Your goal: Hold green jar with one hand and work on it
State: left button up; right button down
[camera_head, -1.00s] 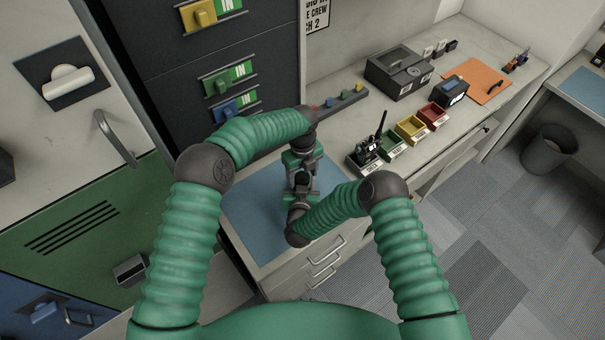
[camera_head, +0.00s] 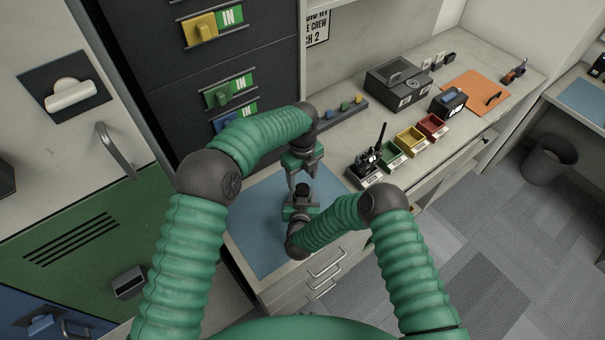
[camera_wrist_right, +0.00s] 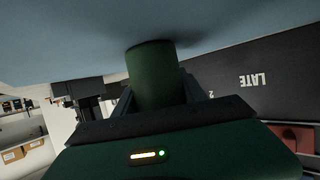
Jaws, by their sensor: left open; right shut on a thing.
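The green jar (camera_wrist_right: 152,75) shows in the right wrist view as a dark green cylinder between the fingers of my right gripper (camera_wrist_right: 157,97). In the head view only a dark round top (camera_head: 302,189) of it shows; its body is hidden. My right gripper (camera_head: 299,204) is shut on the jar over the blue mat (camera_head: 262,222). My left gripper (camera_head: 302,177) points down with its fingers apart, just above and behind the dark top. It holds nothing that I can see. Whether the jar touches the mat, I cannot tell.
A radio in a stand (camera_head: 368,163) and green (camera_head: 391,153), yellow (camera_head: 411,140) and red (camera_head: 432,126) bins stand right of the mat. A dark rail with coloured pegs (camera_head: 340,112) lies behind. Dark drawers (camera_head: 165,70) rise at the back left. The mat's left part is clear.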

aim_at(302, 188)
pick_arm(q)
notch_tip(302, 188, down, 5)
dwell(0.3)
grip_shut()
jog(key=shift+o, duration=0.4)
grip_release()
jog(key=shift+r, duration=0.15)
